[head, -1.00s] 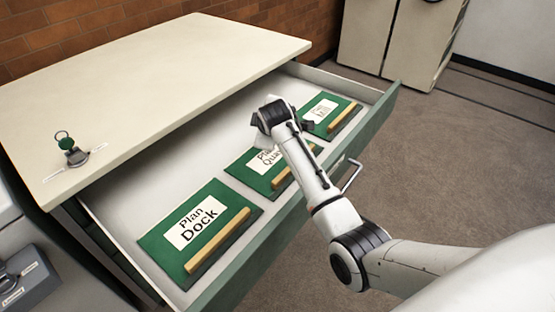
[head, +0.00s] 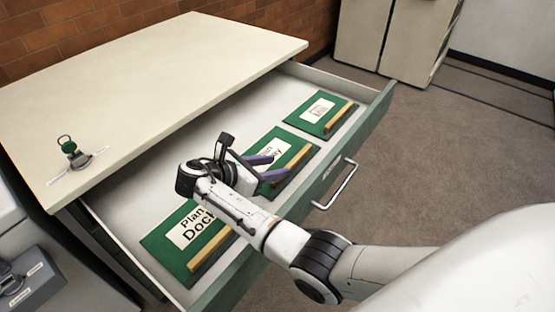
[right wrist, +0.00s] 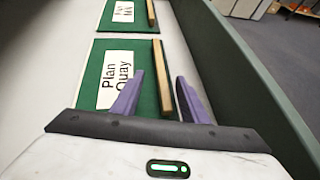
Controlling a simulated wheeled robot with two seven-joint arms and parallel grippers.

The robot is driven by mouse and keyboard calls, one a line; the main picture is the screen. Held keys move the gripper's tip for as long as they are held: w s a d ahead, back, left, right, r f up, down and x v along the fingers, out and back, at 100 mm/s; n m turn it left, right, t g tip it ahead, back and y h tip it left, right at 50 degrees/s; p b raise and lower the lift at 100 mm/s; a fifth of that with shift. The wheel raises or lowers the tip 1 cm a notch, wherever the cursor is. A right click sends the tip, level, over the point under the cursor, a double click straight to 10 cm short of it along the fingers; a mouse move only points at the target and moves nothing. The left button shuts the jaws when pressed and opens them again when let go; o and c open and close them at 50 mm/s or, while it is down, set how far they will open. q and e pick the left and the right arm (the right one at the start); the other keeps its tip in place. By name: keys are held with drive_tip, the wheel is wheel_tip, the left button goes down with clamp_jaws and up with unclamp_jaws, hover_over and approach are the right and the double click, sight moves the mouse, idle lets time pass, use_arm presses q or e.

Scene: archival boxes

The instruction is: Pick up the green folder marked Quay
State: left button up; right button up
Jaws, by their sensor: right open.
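The green folder marked "Plan Quay" (head: 288,141) lies in the open drawer, the middle one of three in a row. It has a white label and a wooden strip (head: 299,157) along its front side. The folder also shows in the right wrist view (right wrist: 144,57). My right gripper (head: 280,165) is open and empty, its purple fingers over the folder and partly hiding it. In the right wrist view, the fingertips (right wrist: 160,76) appear on either side of the strip (right wrist: 163,80). Whether they touch it cannot be told. My left gripper is not in view.
The Plan Dock folder (head: 163,242) lies nearer, partly under my right arm. A third green folder (head: 301,117) lies farther; its label is hard to read. The drawer front (head: 372,128) has a metal handle (head: 343,185). A cabinet top (head: 150,85) overhangs the drawer's back.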

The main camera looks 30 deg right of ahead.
sight(289, 166)
drive_tip(key=x, duration=0.5)
drive_tip(key=shift+s+f, duration=0.15)
drive_tip(key=shift+s, duration=0.05)
clamp_jaws()
